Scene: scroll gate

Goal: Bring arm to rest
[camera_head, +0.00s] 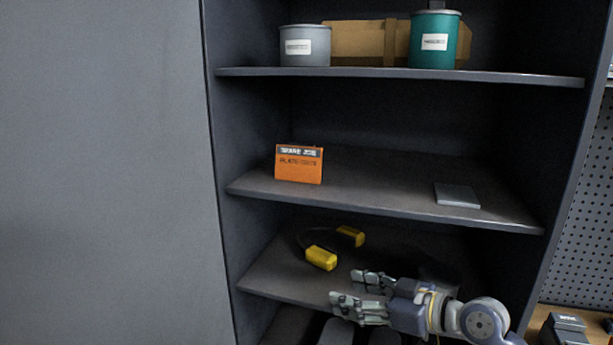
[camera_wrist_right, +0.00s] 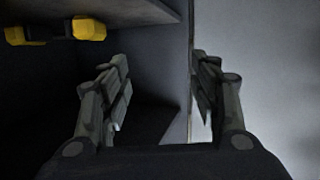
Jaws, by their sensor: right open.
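My right gripper (camera_head: 352,294) is at the lower middle of the head view, in front of the lower shelf, with its fingers pointing left. Its fingers are apart, with nothing between them. In the right wrist view the same open fingers (camera_wrist_right: 160,105) show, with the cabinet's side edge behind the gap. My left gripper is not in view.
Yellow-and-black earmuffs (camera_head: 321,258) lie on the lower shelf (camera_head: 275,279). An orange box (camera_head: 299,165) and a flat grey item (camera_head: 457,195) are on the middle shelf (camera_head: 370,195). A grey can (camera_head: 305,47) and teal can (camera_head: 434,42) stand above. A grey door (camera_head: 100,170) fills the left.

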